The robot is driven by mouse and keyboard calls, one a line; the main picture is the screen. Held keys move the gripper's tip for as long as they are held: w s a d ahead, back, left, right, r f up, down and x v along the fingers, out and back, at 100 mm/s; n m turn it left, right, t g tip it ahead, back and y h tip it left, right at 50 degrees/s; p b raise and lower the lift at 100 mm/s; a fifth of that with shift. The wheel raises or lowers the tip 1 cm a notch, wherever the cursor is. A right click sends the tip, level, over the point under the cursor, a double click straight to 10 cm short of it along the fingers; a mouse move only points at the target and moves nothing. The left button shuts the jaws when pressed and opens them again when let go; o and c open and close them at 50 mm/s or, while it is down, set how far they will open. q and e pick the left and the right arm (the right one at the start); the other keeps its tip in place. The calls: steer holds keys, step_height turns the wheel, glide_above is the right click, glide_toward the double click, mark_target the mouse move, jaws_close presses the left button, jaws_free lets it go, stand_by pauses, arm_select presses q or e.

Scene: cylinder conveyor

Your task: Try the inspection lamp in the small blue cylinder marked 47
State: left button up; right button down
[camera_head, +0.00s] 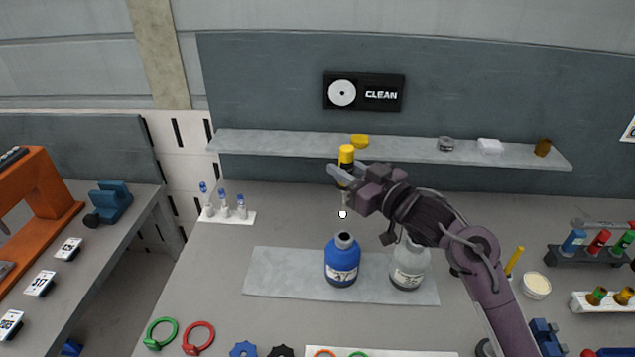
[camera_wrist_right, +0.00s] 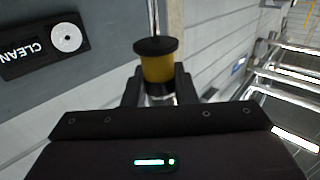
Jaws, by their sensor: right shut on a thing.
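My right gripper (camera_head: 346,178) is shut on the inspection lamp (camera_head: 346,154), which has a yellow handle with a dark cap. Its small white bulb (camera_head: 342,214) hangs below the fingers. In the right wrist view the yellow handle (camera_wrist_right: 158,68) stands between the two fingers (camera_wrist_right: 158,92). The blue cylinder (camera_head: 342,268) stands upright on a light grey mat (camera_head: 285,272), its dark mouth open. Its label is too small to read surely. The bulb shows just above that mouth in the picture, apart from it. My left gripper is not in view.
A clear grey cylinder (camera_head: 408,268) stands right of the blue one, partly under my right arm. A shelf (camera_head: 270,142) runs behind. Small blue-topped vials (camera_head: 223,205) stand at the back left. Rings (camera_head: 162,332) and knobs lie in front. Racks (camera_head: 590,250) stand at right.

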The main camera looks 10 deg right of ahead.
steer(key=shift+w+d+f+b, duration=0.1)
steer(key=shift+d+f+b, duration=0.3)
steer(key=shift+f+b, duration=0.15)
steer(key=shift+w+d+f+b, duration=0.1)
steer(key=shift+d+f+b, duration=0.3)
steer(key=shift+f, duration=0.2)
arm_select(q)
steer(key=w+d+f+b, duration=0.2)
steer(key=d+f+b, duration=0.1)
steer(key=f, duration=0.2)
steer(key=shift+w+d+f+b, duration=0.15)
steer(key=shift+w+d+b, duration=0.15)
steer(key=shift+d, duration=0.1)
arm_select(e)
steer(key=f, duration=0.4)
steer(key=shift+a+f, duration=0.2)
steer(key=shift+a, duration=0.05)
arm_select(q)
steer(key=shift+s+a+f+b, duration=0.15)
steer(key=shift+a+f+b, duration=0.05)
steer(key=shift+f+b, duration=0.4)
arm_select(e)
steer(key=shift+f, duration=0.95)
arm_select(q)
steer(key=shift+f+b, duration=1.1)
arm_select(e)
steer(key=shift+f, duration=1.75)
